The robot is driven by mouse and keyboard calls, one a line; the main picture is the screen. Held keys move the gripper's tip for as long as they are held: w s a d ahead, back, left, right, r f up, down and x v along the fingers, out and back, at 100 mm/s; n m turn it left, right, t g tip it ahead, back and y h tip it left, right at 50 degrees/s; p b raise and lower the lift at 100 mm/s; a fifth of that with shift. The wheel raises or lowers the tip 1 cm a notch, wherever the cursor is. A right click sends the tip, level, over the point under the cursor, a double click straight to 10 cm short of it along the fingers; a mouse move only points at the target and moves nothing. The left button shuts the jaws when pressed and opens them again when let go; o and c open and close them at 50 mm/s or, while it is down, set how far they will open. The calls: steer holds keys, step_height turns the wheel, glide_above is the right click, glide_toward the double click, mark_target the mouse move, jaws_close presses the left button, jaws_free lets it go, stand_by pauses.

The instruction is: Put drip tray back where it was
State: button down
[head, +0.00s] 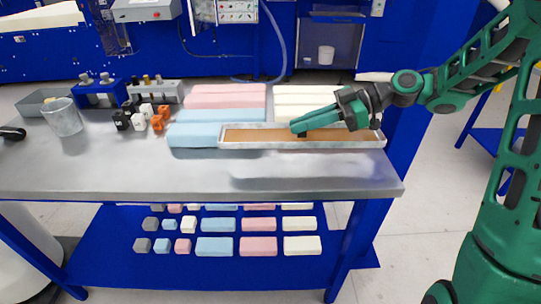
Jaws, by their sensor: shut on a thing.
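The drip tray (232,146) is a long, shallow tray with a pale metal rim and a brown inside. It is over the right part of the grey bench top, in front of the foam blocks, and a pale reflection shows on the bench in front of it. I cannot tell whether it touches the bench. My gripper (302,130) reaches in from the right, with its green fingers over the tray's middle. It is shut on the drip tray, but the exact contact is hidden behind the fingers.
Blue foam blocks (192,134) lie right beside the tray's left end, with pink (225,96) and white (300,92) blocks behind. A glass beaker (64,118) and small black, white and orange blocks (158,122) stand left. The bench top (130,175) is clear in front.

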mark_target(275, 140)
steer(key=x, duration=0.5)
steer(key=s+f+x, duration=0.1)
steer(key=x, duration=0.2)
steer(key=shift+d+f, duration=0.1)
steer(key=shift+f, duration=2.05)
steer(key=c, duration=1.8)
jaws_free()
steer(key=shift+f, duration=0.1)
steer(key=shift+c, duration=0.2)
steer(key=v, duration=1.2)
